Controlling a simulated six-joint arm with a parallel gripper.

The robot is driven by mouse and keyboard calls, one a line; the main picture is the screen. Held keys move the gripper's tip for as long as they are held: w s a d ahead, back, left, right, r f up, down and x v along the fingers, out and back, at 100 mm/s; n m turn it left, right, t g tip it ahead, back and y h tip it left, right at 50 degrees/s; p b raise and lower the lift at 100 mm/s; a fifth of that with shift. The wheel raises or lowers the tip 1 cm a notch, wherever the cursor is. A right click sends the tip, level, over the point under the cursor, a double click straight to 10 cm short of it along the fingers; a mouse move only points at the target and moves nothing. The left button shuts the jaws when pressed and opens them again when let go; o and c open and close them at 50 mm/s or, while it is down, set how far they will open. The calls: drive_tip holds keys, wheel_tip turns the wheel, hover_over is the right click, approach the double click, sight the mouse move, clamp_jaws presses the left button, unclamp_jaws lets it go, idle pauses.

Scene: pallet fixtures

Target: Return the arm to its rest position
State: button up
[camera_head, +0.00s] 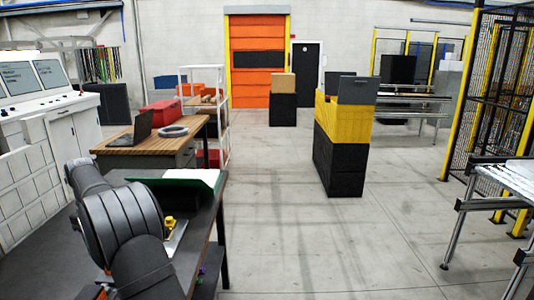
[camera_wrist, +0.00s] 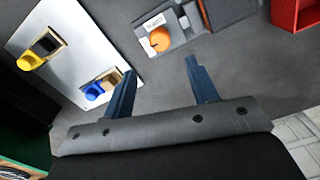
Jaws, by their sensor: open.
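My gripper (camera_wrist: 160,68) shows in the wrist view with its two dark blue fingers spread apart and nothing between them. It hangs above a dark grey tabletop (camera_wrist: 165,85). One finger lies in front of the edge of a white plate (camera_wrist: 75,50). The plate carries a yellow part (camera_wrist: 28,62) and a blue part (camera_wrist: 95,92), each by a wood-coloured block. A grey fixture (camera_wrist: 178,42) with an orange round part (camera_wrist: 160,39) and a label lies beyond the fingertips. In the head view my arm bends over the table at lower left, and the gripper is hidden.
A red bin (camera_wrist: 296,12) stands at the wrist view's top right. A green-sided tray (camera_head: 185,173) is on the table behind my arm in the head view. A wooden desk (camera_head: 140,148) stands beyond. Stacked yellow and black crates (camera_head: 340,150) stand on open floor.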

wheel_tip(320, 180, up, 8)
wheel_tip(320, 180, down, 18)
drive_tip(key=shift+r, duration=0.2)
drive_tip(key=m, duration=0.3)
drive_tip(key=shift+m, duration=0.4)
drive_tip(key=m, duration=0.4)
drive_tip(key=shift+m, duration=0.3)
drive_tip(key=m, duration=0.4)
drive_tip(key=shift+m, duration=2.3)
